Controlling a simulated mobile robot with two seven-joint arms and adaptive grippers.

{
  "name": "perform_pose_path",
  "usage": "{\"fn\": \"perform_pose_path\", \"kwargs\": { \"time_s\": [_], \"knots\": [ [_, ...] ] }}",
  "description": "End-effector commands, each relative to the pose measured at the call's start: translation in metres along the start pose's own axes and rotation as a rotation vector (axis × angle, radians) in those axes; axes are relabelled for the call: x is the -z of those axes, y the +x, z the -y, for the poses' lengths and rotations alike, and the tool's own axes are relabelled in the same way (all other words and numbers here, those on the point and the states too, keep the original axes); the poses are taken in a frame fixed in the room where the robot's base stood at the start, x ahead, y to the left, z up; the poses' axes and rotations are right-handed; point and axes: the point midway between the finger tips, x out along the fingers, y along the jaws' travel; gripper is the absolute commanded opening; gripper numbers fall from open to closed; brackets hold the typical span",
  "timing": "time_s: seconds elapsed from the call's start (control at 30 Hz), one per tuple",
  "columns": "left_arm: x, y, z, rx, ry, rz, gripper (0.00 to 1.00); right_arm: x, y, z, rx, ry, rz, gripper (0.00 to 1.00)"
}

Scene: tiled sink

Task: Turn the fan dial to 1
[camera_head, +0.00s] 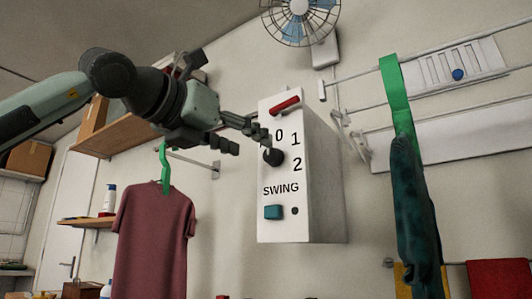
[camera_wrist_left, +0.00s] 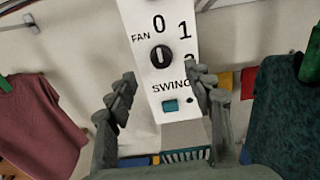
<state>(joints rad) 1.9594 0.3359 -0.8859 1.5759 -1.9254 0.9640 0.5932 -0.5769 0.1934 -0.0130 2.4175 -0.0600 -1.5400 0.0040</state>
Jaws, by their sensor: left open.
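The fan dial (camera_head: 273,157) is a round black knob on the front of a white control box (camera_head: 328,190), beside the printed 0, 1 and 2. In the left wrist view the dial (camera_wrist_left: 161,56) shows a light, nearly upright mark, roughly in line with the 0 above it. My left gripper (camera_head: 248,141) is just left of the box face in the head view. Its fingers are open and empty. In the left wrist view the gripper (camera_wrist_left: 161,72) has a finger on each side of the box, with the dial between them. The 2 is partly hidden by a finger.
A teal SWING button (camera_head: 273,212) sits below the dial, and a red bar (camera_head: 285,105) is near the box's top. A fan (camera_head: 298,14) hangs above. A maroon shirt (camera_head: 153,240) hangs left, a dark green garment (camera_head: 414,210) right. A wooden shelf (camera_head: 125,135) is behind my arm.

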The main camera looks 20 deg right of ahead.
Motion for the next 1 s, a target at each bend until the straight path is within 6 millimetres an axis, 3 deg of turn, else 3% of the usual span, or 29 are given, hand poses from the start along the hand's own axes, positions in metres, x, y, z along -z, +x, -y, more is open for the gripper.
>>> {"fn": "perform_pose_path", "kwargs": {
  "time_s": [0.2,0.4,0.77,1.0],
  "knots": [
    [-0.001,0.037,0.001,0.004,-0.003,-0.003,0.52,0.003,0.024,0.005,0.016,-0.002,0.01,0.0],
    [0.0,0.061,0.001,0.005,-0.003,-0.002,0.52,0.001,0.041,0.009,0.025,-0.003,0.016,0.0],
    [0.001,0.067,0.001,0.005,-0.002,-0.001,0.52,0.001,0.046,0.01,0.028,-0.003,0.016,0.0],
    [0.001,0.067,0.001,0.006,-0.002,0.0,0.23,0.001,0.046,0.01,0.028,-0.003,0.016,0.0]
  ]
}}
